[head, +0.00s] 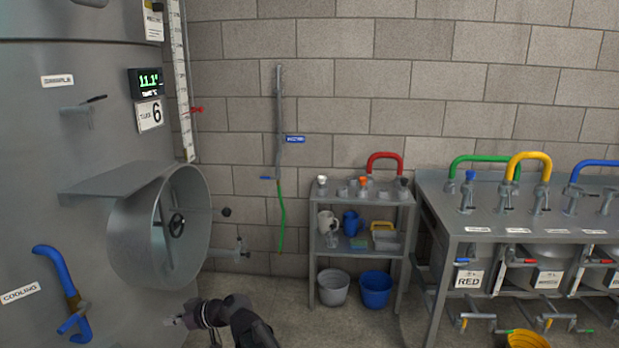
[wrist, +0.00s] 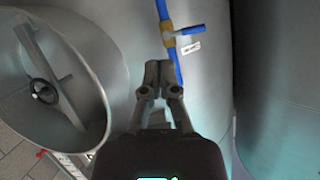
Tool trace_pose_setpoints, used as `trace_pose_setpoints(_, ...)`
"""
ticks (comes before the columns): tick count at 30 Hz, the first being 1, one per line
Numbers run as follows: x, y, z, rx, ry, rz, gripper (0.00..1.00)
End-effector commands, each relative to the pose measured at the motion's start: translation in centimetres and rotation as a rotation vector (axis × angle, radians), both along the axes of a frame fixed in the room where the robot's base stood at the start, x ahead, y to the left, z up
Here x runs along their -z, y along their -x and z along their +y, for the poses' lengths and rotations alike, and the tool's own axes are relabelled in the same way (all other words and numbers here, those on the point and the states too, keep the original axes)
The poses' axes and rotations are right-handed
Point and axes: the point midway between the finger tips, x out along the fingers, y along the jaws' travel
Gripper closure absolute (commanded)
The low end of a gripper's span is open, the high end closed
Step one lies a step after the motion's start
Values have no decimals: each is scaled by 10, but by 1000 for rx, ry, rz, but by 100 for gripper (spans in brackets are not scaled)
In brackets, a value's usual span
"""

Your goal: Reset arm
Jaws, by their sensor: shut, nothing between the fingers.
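My gripper (wrist: 158,72) is shut and empty in the wrist view, its fingertips together in front of the steel tank wall. In the head view my gripper (head: 176,321) shows at the lower left, beside the tank (head: 120,200) and below its round manway (head: 165,228). In the wrist view the manway (wrist: 60,85) is at the left. The blue cooling pipe (wrist: 163,10) with its valve handle (wrist: 190,31) lies beyond the fingertips; I cannot tell how far. The same pipe (head: 52,262) is at the lower left in the head view.
A grey shelf (head: 110,182) juts from the tank above the manway. A small rack (head: 355,202) with bottles and jugs stands at the wall, a grey bucket (head: 333,287) and a blue bucket (head: 376,290) low in it. A steel bench (head: 450,225) is at the right. Floor shows between.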

Motion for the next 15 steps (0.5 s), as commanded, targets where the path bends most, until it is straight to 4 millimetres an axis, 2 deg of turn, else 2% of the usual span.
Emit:
trace_pose_setpoints(1, 7, -4, -23, 20, 41, 23, 100)
trace_pose_setpoints(9, 47, -21, -131, 155, 268, 183, 100)
trace_pose_setpoints(15, 74, -24, -218, 297, 438, 319, 100)
